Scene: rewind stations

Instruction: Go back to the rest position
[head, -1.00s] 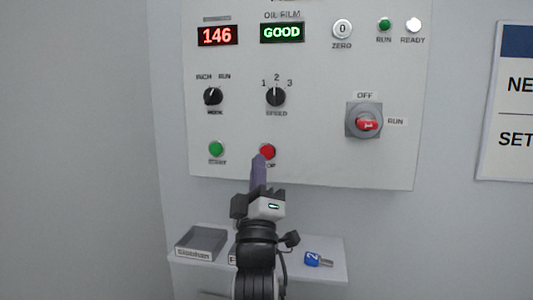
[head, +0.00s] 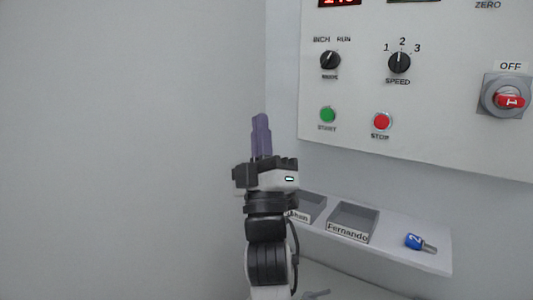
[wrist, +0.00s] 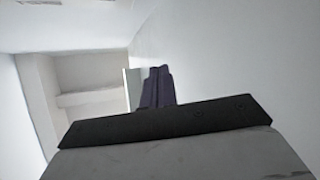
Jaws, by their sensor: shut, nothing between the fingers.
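My gripper (head: 261,135) points upward in front of the bare grey wall, left of the control panel. Its purple fingers are together with nothing between them. In the wrist view the closed fingers (wrist: 157,88) point toward a pale room with a wall close on the right. The control panel (head: 450,120) is at the right in the head view. Its green start button (head: 327,115) and red stop button (head: 382,121) are clear of my gripper. The red-handled switch (head: 509,101) is at the right edge.
A shelf (head: 405,257) below the panel holds a grey tray labelled Fernando (head: 353,222), another tray (head: 308,207) partly hidden by my arm, and a blue tag with a key (head: 420,243). The space left of my arm looks clear.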

